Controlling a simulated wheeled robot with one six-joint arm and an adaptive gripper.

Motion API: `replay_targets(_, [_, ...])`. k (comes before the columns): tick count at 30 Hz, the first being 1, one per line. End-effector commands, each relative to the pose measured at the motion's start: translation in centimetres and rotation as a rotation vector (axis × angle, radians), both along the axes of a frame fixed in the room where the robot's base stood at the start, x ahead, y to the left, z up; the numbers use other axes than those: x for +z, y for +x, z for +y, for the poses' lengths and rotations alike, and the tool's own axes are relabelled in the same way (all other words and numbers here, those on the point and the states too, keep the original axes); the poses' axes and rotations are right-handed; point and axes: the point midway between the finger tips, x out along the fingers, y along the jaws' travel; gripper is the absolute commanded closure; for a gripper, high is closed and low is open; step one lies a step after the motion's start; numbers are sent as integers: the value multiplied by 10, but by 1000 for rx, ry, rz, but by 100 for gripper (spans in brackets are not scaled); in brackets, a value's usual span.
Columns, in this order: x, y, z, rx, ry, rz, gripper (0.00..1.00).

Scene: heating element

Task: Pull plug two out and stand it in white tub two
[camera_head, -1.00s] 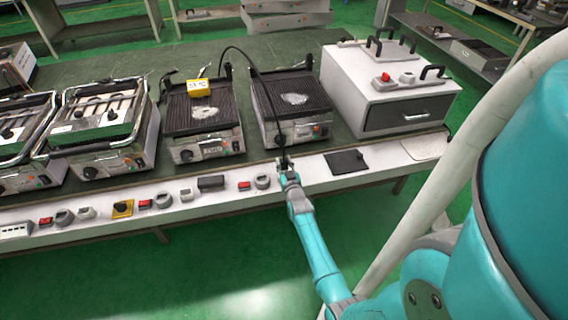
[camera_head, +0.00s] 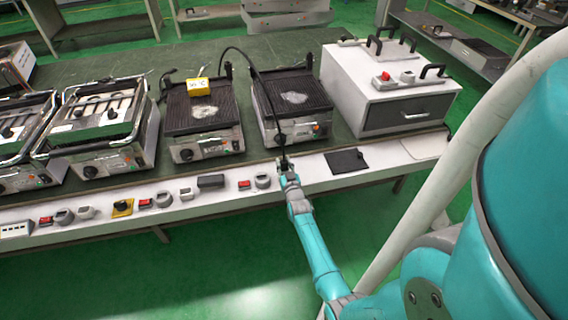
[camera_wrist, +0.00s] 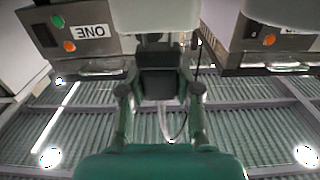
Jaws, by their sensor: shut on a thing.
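My gripper (camera_head: 288,172) is at the bench's front edge, in front of the right-hand grill. In the wrist view my gripper (camera_wrist: 160,92) has its two fingers closed on the sides of a dark block, which I take to be the plug (camera_wrist: 160,82). A black cable (camera_head: 254,66) arcs from behind the grills down to my gripper. The plug's number is not readable, and I cannot tell whether it is clear of a socket. I cannot make out a white tub for certain in either view.
Two ribbed grills (camera_head: 205,105) and (camera_head: 290,95) stand on the bench, a yellow display (camera_head: 198,86) on the left one. A white drawer cabinet (camera_head: 410,85) stands at right. Buttons and round fittings line the front ledge (camera_head: 225,196). A black pad (camera_head: 347,161) lies right of my gripper.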

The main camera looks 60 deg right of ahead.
Motion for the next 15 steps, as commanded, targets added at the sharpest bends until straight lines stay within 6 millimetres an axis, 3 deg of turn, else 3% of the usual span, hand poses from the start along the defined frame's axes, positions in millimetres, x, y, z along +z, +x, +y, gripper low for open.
replay_targets(15, [-11, 0, 0, 0, 0, 0, 100])
